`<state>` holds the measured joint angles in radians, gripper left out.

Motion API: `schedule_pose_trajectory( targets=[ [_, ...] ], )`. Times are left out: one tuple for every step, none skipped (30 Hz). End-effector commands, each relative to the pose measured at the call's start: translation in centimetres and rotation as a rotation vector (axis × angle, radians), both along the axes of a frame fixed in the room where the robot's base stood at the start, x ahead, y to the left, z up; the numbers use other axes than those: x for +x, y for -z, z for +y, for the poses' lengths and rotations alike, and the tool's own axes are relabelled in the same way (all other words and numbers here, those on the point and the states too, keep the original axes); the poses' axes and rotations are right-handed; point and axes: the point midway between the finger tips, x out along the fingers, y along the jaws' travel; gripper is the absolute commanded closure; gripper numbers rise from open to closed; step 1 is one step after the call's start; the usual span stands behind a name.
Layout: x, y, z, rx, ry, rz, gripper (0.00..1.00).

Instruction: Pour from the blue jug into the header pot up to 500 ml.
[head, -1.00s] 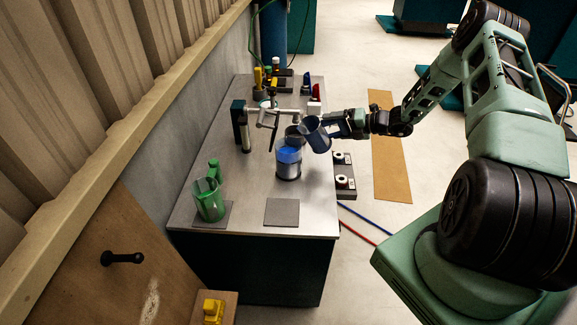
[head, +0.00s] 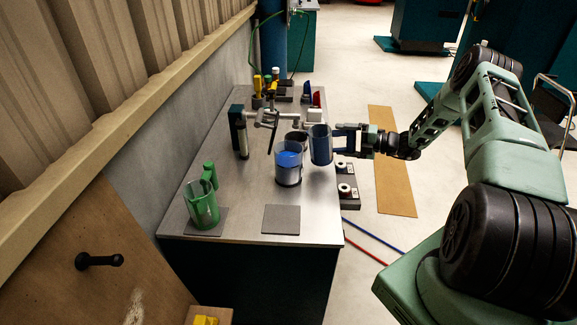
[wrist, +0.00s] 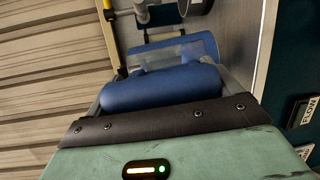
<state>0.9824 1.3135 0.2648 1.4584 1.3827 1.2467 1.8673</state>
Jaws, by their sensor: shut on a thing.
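The blue jug (head: 320,146) is see-through and stands nearly upright in the air, just right of the header pot. My gripper (head: 342,140) is shut on its handle from the right. In the wrist view the jug's blue handle (wrist: 160,88) lies across the jaws, with part of its clear body (wrist: 185,48) beyond. The header pot (head: 289,177) is a clear-looking cylinder on the bench, with blue showing in its upper part. I cannot read any level mark on it. How much liquid is left in the jug cannot be told.
A green jug (head: 202,208) stands on a grey pad at the bench's front left. An empty grey pad (head: 281,219) lies before the pot. A metal arm on a stand (head: 240,132) reaches behind the pot. Black fittings (head: 346,190) sit along the bench's right edge.

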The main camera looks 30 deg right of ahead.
Motion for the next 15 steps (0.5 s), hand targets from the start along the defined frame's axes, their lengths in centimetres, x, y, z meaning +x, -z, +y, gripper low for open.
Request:
schedule_pose_trajectory(
  targets=[
    [0.0,-0.1,0.0,0.001,0.0,-0.002,0.54],
    [0.0,-0.1,0.0,0.001,0.0,-0.002,0.54],
    [0.0,-0.1,0.0,0.001,0.0,-0.002,0.54],
    [0.0,-0.1,0.0,0.001,0.0,-0.002,0.54],
    [0.0,-0.1,0.0,0.001,0.0,-0.002,0.54],
    [0.0,-0.1,0.0,0.0,0.0,-0.001,0.54],
    [0.0,-0.1,0.0,0.0,0.0,-0.001,0.54],
    [0.0,-0.2,0.0,0.001,0.0,-0.002,0.54],
    [0.0,-0.4,0.0,0.0,0.0,-0.003,0.54],
    [0.0,-0.6,0.0,0.0,0.0,-0.003,0.54],
    [0.0,-0.9,0.0,0.0,0.0,-0.003,0.54],
    [0.1,-1.3,0.0,0.0,0.001,-0.003,0.54],
    [0.1,-1.6,0.0,0.0,0.001,-0.003,0.54],
    [0.1,-2.0,0.0,0.0,0.001,-0.003,0.54],
    [0.1,-2.5,0.0,0.0,0.0,-0.004,0.54]
  ],
)
